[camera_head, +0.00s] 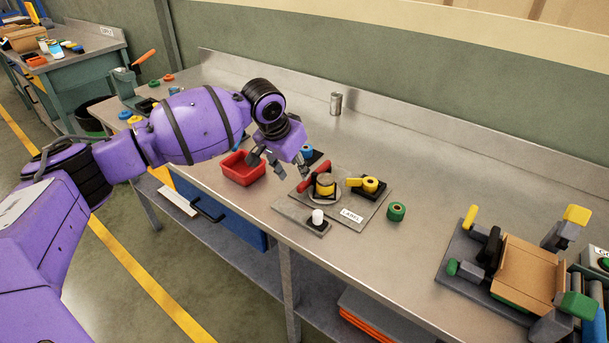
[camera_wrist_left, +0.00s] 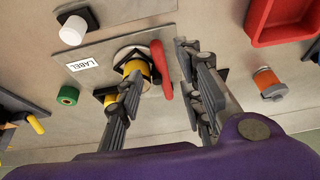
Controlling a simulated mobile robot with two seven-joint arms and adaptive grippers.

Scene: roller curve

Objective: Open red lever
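The red lever (camera_head: 314,178) is a rounded bar beside a yellow cylinder (camera_head: 325,184) on a grey plate with a white label (camera_head: 351,215). In the left wrist view the red lever (camera_wrist_left: 161,70) appears between the fingers, next to the yellow cylinder (camera_wrist_left: 135,70). My left gripper (camera_head: 281,168) is open and empty, fingers pointing down, just left of and above the lever in the head view. I cannot tell how far the fingers are from it. My right gripper is not in view.
A red bin (camera_head: 242,168) sits left of the plate. A yellow-handled part (camera_head: 370,185) and a green roll (camera_head: 396,211) lie right of the lever. A white knob (camera_head: 318,217) stands in front. A fixture with a cardboard box (camera_head: 527,268) is at right.

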